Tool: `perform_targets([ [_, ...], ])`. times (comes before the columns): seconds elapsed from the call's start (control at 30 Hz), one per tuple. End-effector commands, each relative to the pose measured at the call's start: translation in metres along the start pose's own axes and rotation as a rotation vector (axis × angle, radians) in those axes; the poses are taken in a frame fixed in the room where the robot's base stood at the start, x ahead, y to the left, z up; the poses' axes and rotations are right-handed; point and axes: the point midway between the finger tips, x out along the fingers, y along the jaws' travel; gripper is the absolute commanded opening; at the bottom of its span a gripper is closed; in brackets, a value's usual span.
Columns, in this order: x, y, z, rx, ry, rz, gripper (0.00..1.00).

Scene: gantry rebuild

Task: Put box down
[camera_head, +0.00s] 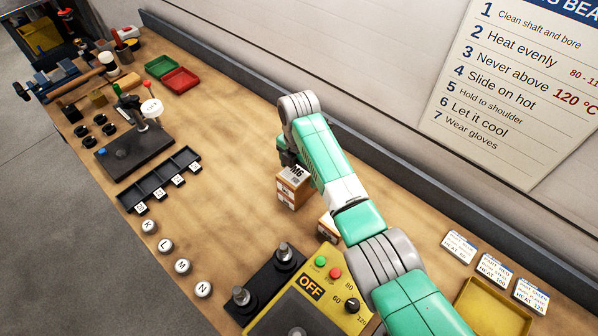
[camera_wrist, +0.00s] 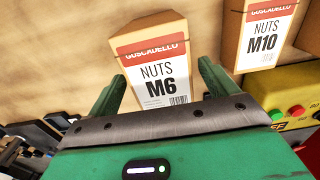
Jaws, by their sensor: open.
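The M6 nuts box (camera_head: 289,191) is a small brown carton with a white and red label, standing on the wooden bench. In the wrist view the M6 box (camera_wrist: 155,65) sits between the two green fingers of my gripper (camera_wrist: 163,85), its label facing the camera. The fingers are apart, one on each side of the box. My gripper (camera_head: 287,158) also shows in the head view at the box, partly hidden by my arm. I cannot tell whether a finger touches the carton.
The M10 nuts box (camera_wrist: 262,35) stands to the right of the M6 box. A yellow heater (camera_head: 318,290) with an OFF sign is in front. Round lettered caps (camera_head: 165,245), a black divided tray (camera_head: 160,180) and red and green bins (camera_head: 180,80) lie left. Bench between is clear.

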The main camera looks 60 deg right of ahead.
Motion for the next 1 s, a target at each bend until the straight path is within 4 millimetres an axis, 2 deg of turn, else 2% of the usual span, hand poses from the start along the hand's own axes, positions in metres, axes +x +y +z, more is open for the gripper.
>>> perform_targets([
  [0.03, -0.016, 0.001, 0.001, 0.0, -0.002, 0.004, 0.85],
  [0.2, -0.059, 0.001, 0.001, 0.0, -0.001, 0.003, 0.85],
  [0.4, -0.093, 0.001, 0.0, -0.001, -0.001, 0.002, 0.85],
  [0.57, -0.101, 0.0, 0.0, 0.0, 0.0, 0.0, 0.85],
  [0.93, -0.101, 0.0, 0.0, 0.0, 0.0, 0.0, 0.85],
  [1.0, -0.103, 0.006, -0.005, 0.004, -0.007, 0.016, 0.85],
])
